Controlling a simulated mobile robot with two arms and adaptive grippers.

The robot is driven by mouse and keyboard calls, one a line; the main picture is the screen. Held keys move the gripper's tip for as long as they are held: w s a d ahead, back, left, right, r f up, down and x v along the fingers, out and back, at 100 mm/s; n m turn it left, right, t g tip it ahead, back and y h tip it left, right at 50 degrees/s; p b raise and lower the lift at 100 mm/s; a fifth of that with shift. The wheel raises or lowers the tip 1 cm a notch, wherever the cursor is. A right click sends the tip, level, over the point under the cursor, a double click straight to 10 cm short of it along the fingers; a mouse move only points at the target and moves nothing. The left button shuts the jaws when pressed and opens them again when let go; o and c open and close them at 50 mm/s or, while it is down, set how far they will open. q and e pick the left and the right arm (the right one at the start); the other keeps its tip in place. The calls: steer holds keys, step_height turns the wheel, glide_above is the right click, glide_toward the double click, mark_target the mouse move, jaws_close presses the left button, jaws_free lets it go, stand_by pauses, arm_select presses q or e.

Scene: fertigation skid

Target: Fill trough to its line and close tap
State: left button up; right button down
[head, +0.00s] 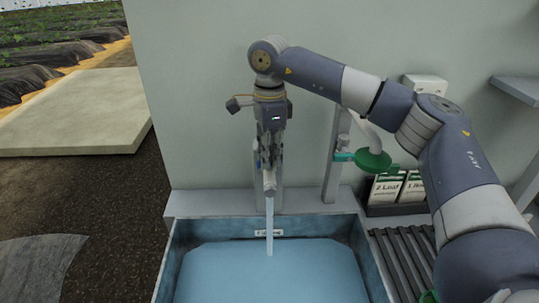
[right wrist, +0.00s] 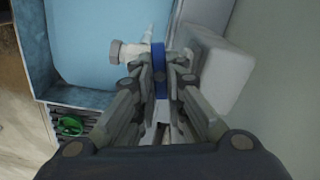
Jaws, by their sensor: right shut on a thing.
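The trough (head: 173,262) stands below the tap and holds blue water. A small pale label plate (head: 283,234) sits on its back inner wall, above the water surface; its marking is too small to read. The tap (head: 269,184) is on the wall post, and a pale stream of water (head: 269,230) runs from it into the trough. My right gripper (head: 268,158) points down at the tap. In the right wrist view its fingers (right wrist: 160,78) are shut on the blue tap handle (right wrist: 158,58), beside the metal spout (right wrist: 125,52). My left gripper is out of view.
A green funnel-like part (head: 373,161) is on a pipe right of the tap. Labelled packets (head: 385,188) stand in a dark holder behind a slatted rack (head: 400,262). A grey shelf (head: 518,88) juts out at upper right. A pale slab (head: 75,112) lies at left.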

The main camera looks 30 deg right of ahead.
steer(key=shift+m, duration=1.6)
steer(key=c, duration=1.6)
jaws_free()
steer(key=shift+c, duration=0.2)
steer(key=shift+r, duration=0.1)
step_height(320, 180, up, 12)
